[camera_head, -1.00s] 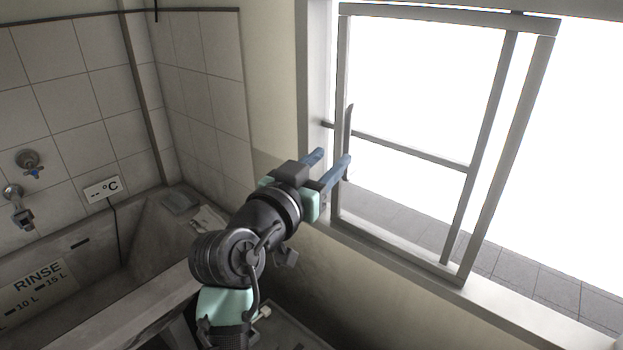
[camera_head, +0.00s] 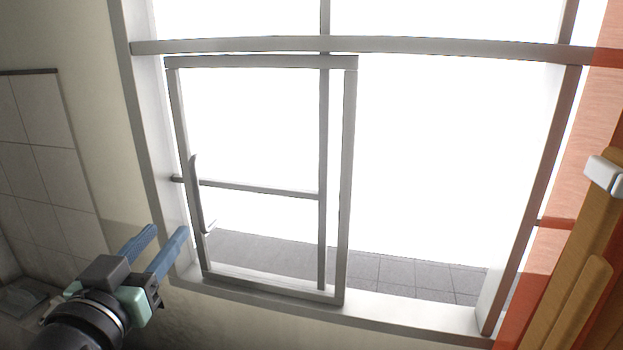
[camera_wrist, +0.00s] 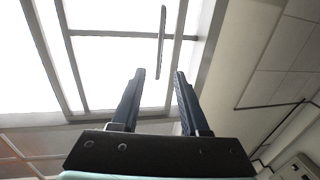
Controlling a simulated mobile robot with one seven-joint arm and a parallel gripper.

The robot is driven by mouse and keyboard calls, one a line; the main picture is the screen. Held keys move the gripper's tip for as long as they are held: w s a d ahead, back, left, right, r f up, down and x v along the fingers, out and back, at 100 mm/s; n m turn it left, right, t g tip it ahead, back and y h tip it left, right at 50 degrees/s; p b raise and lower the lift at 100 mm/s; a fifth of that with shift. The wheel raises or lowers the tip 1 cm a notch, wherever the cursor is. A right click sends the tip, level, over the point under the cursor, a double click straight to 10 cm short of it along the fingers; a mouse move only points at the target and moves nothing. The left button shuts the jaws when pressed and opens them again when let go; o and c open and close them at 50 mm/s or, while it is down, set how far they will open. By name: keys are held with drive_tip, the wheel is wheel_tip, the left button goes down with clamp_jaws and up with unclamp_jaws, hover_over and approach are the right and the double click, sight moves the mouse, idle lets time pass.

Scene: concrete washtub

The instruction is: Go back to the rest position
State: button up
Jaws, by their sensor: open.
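My gripper (camera_head: 162,246) is at the lower left of the head view, with its two blue fingers spread apart and nothing between them. It points up toward the lower left corner of the window frame. The sliding window sash (camera_head: 348,190) stands at the left part of the opening, and its curved handle (camera_head: 197,195) is on the sash's left side. In the wrist view, my open gripper (camera_wrist: 160,74) shows an empty gap, and the handle (camera_wrist: 162,42) appears beyond the fingertips, apart from them.
The window frame and sill (camera_head: 400,322) run along the bottom, with the opening clear right of the sash. An orange-brown wooden piece with a white fitting (camera_head: 604,174) stands at the right edge. A tiled wall (camera_head: 45,170) and part of a grey basin (camera_head: 22,298) are at the left.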

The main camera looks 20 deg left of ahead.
drive_tip(key=w+d+r+m+t+h+p, duration=0.15)
drive_tip(key=d+r+t+p, duration=0.35)
drive_tip(key=d+r, duration=1.45)
drive_tip(key=s+d+r+t+h+p, duration=0.1)
drive_tip(key=s+d+r+t, duration=0.1)
drive_tip(key=s+d+r, duration=0.2)
drive_tip(key=s+d+r+t+h+p, duration=0.1)
drive_tip(key=s+d+r, duration=0.4)
drive_tip(key=r, duration=0.6)
drive_tip(key=shift+d+m+t, duration=0.35)
drive_tip(key=shift+d+t, duration=0.25)
drive_tip(key=shift+t, duration=0.3)
drive_tip(key=shift+f, duration=0.1)
